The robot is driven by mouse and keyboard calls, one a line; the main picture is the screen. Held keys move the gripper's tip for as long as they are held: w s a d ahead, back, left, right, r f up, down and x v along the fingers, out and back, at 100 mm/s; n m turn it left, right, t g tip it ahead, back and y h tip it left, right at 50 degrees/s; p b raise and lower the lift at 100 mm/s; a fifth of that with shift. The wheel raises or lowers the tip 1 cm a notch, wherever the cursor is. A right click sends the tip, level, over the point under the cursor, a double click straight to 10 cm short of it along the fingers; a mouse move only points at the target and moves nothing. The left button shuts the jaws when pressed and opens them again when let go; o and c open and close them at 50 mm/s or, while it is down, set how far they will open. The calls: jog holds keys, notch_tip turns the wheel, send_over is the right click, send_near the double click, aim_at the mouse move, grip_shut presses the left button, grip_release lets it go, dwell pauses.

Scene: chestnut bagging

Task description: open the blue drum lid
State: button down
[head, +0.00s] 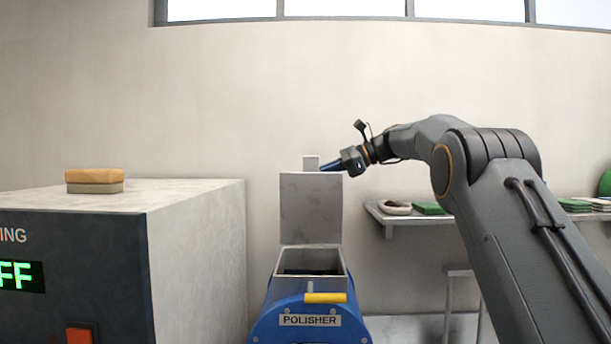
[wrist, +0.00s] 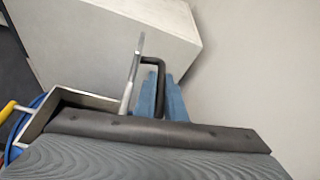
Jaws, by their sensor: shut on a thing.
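The blue drum (head: 275,327), labelled POLISHER, stands low in the middle of the head view. Its grey metal lid (head: 311,210) stands upright at the back of the hopper mouth (head: 345,268), which is uncovered and dark inside. In the wrist view the lid (wrist: 133,72) shows nearly edge-on. My gripper (head: 331,165) is at the lid's top edge, reaching in from the right. In the wrist view its blue fingers (wrist: 162,97) are shut on the lid's dark bent handle (wrist: 152,62). The fingers partly hide the handle.
A large machine cabinet (head: 195,250) stands left of the drum, with a yellow sponge-like block (head: 94,180) on top. A yellow handle (head: 325,298) sticks out at the drum's front. A wall shelf (head: 400,220) with small items is at right, behind my arm.

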jog(key=shift+w+f, duration=0.1)
jog(key=shift+w, duration=0.25)
dwell(0.3)
jog(key=c, duration=2.1)
grip_release()
jog(key=w+b+v, duration=0.1)
jog(key=b+v, duration=0.1)
jog(key=v, duration=0.5)
jog(key=shift+s+d, duration=0.4)
jog(key=shift+d, duration=0.1)
